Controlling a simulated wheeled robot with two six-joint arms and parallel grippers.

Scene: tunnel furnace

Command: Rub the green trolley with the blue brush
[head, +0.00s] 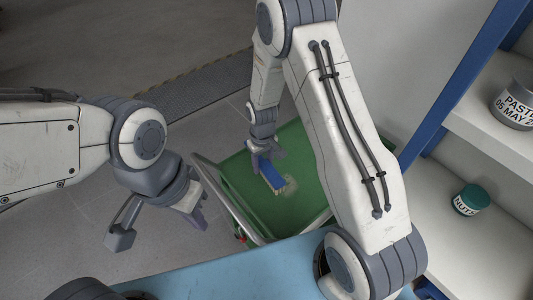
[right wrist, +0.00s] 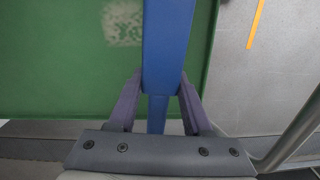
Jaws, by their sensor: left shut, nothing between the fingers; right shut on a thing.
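The green trolley (head: 240,178) stands on the floor in the middle of the head view, with a grey metal rail around it. Its green surface (right wrist: 50,60) fills much of the right wrist view and bears a pale, speckled patch (right wrist: 121,22). My right gripper (head: 265,158) is shut on the blue brush (head: 272,178), holding it over the green surface beside the patch. The brush (right wrist: 166,45) covers the middle of the right wrist view; its far end and any contact with the trolley are hidden. My left gripper (head: 197,217) is shut and empty, left of the trolley.
A blue surface (head: 240,275) lies at the front edge. A shelf with blue posts (head: 460,85) stands at the right, holding a grey paste tin (head: 515,105) and a green-lidded nuts jar (head: 469,201). Open grey floor (head: 90,230) lies to the left.

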